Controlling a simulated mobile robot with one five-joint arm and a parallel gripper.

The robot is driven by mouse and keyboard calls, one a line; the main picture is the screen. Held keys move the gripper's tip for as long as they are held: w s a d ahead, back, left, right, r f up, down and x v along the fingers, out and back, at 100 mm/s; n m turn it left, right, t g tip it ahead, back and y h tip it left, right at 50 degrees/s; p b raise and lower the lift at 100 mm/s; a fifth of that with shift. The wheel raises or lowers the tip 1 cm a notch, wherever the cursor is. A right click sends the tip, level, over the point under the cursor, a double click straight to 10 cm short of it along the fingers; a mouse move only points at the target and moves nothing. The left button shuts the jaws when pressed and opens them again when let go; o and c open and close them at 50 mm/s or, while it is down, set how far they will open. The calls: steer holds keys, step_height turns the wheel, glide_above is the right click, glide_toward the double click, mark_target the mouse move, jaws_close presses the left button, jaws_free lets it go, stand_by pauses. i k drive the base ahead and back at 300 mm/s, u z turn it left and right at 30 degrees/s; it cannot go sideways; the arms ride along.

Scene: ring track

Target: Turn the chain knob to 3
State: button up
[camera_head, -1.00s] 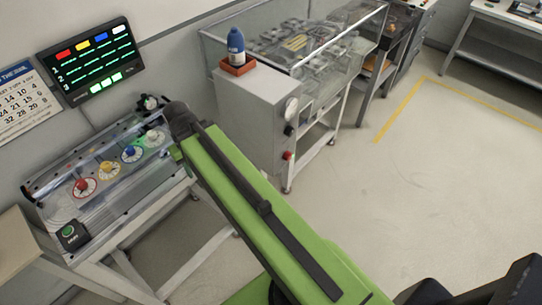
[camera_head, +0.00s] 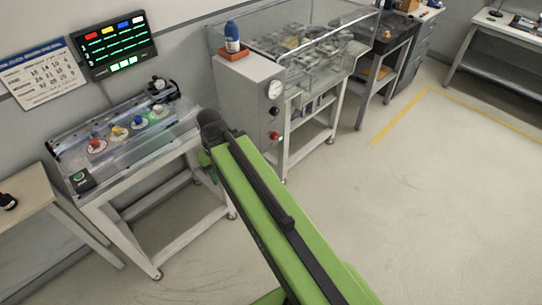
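A control bench (camera_head: 130,137) with a clear cover stands at the left against the wall. On its panel sit a red knob (camera_head: 96,144), a yellow knob (camera_head: 119,131), a blue knob (camera_head: 137,120) and a white knob (camera_head: 157,110), each on a round dial. I cannot read a label that says which is the chain knob, nor the dial settings. My green arm reaches up from the bottom, and its dark far joint is just right of the bench. My gripper is hidden behind the arm, so its fingers do not show.
A lit display (camera_head: 120,46) and a calendar (camera_head: 42,72) hang above the bench. Floor at right is clear.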

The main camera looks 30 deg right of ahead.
mark_target(274, 111)
steer(key=u, duration=0.05)
steer(key=k, duration=0.35)
steer(key=z, duration=0.55)
steer(key=i, duration=1)
steer(key=u, duration=0.4)
steer(key=k, duration=1.55)
steer(key=z, duration=0.4)
steer(key=i, duration=1)
